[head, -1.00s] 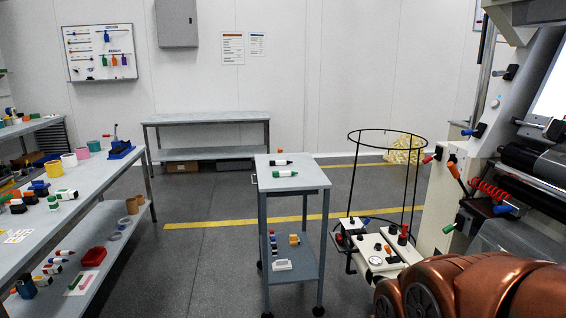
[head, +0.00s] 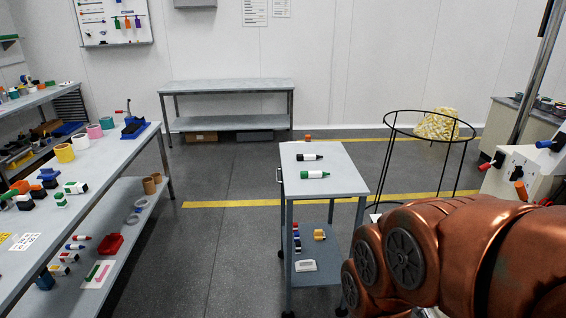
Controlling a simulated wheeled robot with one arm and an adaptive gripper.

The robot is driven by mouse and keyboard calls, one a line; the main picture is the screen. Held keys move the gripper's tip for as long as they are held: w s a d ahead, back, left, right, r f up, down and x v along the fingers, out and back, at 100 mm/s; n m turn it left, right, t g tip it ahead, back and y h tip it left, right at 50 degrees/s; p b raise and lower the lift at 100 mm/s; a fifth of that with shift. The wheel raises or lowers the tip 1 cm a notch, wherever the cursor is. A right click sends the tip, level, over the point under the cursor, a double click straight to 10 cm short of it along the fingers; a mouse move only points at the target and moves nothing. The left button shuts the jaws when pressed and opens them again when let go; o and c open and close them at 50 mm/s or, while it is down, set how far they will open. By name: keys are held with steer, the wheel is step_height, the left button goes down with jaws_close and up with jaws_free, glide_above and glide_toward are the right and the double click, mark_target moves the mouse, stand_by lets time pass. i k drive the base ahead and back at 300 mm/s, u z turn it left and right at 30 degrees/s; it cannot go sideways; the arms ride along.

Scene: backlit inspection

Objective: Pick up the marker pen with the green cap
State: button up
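A marker pen with a white body and green cap (head: 312,174) lies on its side on the top of the small grey cart (head: 345,183) in the middle of the head view. A marker with a black cap (head: 309,157) lies just behind it, apart from it. My copper-coloured arm comes in from the lower right, in front of the cart's right side. My gripper is outside the picture, so its state does not show.
The cart's lower shelf holds a white block (head: 305,265) and an orange item (head: 319,234). A cluttered workbench (head: 108,160) stands left, a low empty bench (head: 225,86) at the back. A black wire hoop stand (head: 428,137) stands right of the cart. Floor between workbench and cart is clear.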

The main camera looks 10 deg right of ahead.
mark_target(320, 175)
steer(key=u, duration=0.25)
steer(key=i, duration=1.8)
steer(key=u, duration=0.1)
